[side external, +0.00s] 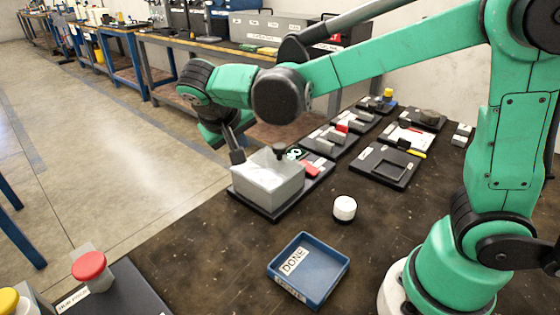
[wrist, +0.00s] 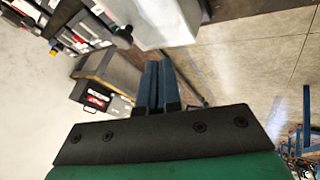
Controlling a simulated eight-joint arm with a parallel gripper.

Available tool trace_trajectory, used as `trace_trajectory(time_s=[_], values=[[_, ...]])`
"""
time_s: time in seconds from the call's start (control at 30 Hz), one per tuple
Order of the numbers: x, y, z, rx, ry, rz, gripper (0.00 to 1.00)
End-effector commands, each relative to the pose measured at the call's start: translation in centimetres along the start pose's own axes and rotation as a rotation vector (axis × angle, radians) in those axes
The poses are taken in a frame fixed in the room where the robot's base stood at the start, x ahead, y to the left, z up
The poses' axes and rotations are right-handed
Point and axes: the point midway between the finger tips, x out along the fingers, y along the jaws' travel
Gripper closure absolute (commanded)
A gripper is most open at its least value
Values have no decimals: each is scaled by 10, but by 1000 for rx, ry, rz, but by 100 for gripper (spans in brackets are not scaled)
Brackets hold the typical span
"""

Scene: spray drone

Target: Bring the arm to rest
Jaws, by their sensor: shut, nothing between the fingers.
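My arm is green with dark joints and reaches left across the dark table (side external: 200,262). My gripper (side external: 237,156) points down beside the upper left edge of a light grey box (side external: 268,185); I cannot tell whether it touches the box. In the wrist view its two dark fingers (wrist: 156,68) lie together, shut with nothing between them. The grey box also shows at the top of the wrist view (wrist: 165,22).
The box stands on a black tray (side external: 265,213). A blue bin marked DONE (side external: 325,288) and a white cylinder (side external: 344,208) stand in front. Several black trays with parts (side external: 384,166) lie behind. A red button (side external: 89,266) is at lower left.

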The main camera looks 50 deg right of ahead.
Motion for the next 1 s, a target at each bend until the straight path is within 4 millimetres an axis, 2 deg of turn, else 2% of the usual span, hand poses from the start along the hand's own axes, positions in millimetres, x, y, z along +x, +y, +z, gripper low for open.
trace_trajectory(time_s=[0.1,0.3,0.47,0.63,0.8,1.0], values=[[-18,0,0,-2,0,-1,100],[-28,5,3,-13,-7,-25,100],[-22,25,21,-74,-19,-170,100],[-15,43,53,-133,36,-387,100],[-9,49,75,-145,143,-530,100],[-5,51,85,-142,219,-588,100]])
